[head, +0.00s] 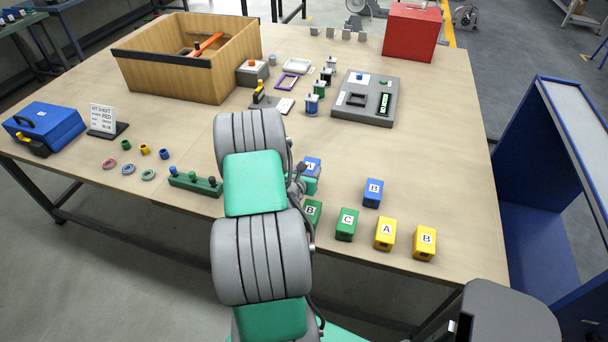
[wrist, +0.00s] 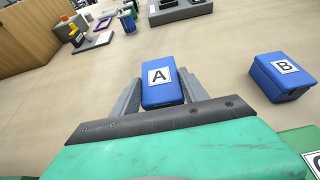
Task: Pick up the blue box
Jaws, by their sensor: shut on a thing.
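A blue box with a white label "A" (wrist: 162,84) sits between the two fingers of my gripper (wrist: 160,92) in the wrist view. My gripper is shut on it. In the head view the same blue box A (head: 312,165) shows just past my arm, which partly hides it and my gripper. A second blue box, labelled "B" (head: 373,192), stands on the table to the right, apart from my gripper. It also shows at the right of the wrist view (wrist: 284,77). I cannot tell whether box A touches the table.
Green box C (head: 346,225), yellow box A (head: 385,234) and yellow box B (head: 424,243) stand along the near table edge. A green box B (head: 313,212) is partly behind my arm. A grey panel (head: 366,99) lies farther back. The table's right middle is clear.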

